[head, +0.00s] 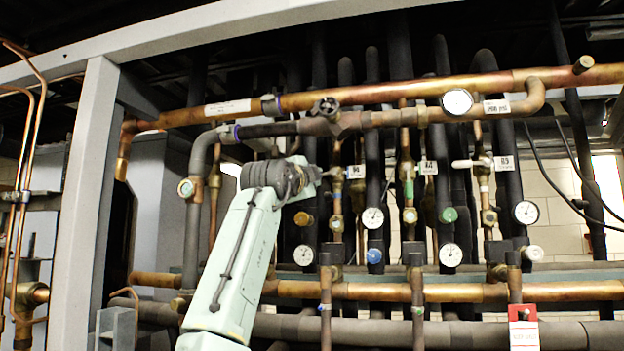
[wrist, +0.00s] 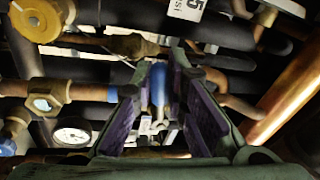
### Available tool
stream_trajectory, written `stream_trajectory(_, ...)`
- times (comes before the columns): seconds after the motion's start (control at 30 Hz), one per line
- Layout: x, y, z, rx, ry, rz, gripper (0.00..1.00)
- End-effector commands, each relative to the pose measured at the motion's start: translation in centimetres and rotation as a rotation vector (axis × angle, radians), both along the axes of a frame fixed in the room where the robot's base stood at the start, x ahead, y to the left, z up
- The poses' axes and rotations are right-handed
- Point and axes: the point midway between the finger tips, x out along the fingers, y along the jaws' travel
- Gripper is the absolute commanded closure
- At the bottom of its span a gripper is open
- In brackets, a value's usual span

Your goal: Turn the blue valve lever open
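My gripper (wrist: 160,72) fills the lower middle of the wrist view, with its two purple-padded fingers spread apart. A blue lever (wrist: 158,86) shows upright in the gap between the fingertips. Dark gaps show beside it, and I cannot tell if either finger touches it. In the head view my arm reaches up to the pipes at the centre. There its wrist hides most of the gripper, and I cannot make out the blue lever.
A thick copper pipe (wrist: 290,95) runs close on the right in the wrist view. A yellow round knob (wrist: 38,18) and a gauge (wrist: 71,134) are on the left. In the head view, a copper header (head: 380,92) crosses above, and several gauges (head: 372,217) hang among dark vertical pipes.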

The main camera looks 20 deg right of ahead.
Motion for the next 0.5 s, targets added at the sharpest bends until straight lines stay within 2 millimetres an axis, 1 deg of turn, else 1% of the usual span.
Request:
stream_trajectory(0.03, 0.00, -0.01, -0.02, 0.001, 0.001, 0.000, 0.93)
stream_trajectory(0.13, 0.00, -0.01, -0.02, 0.001, 0.001, 0.000, 1.00)
stream_trajectory(0.5, 0.00, -0.01, -0.04, 0.001, 0.001, 0.000, 1.00)
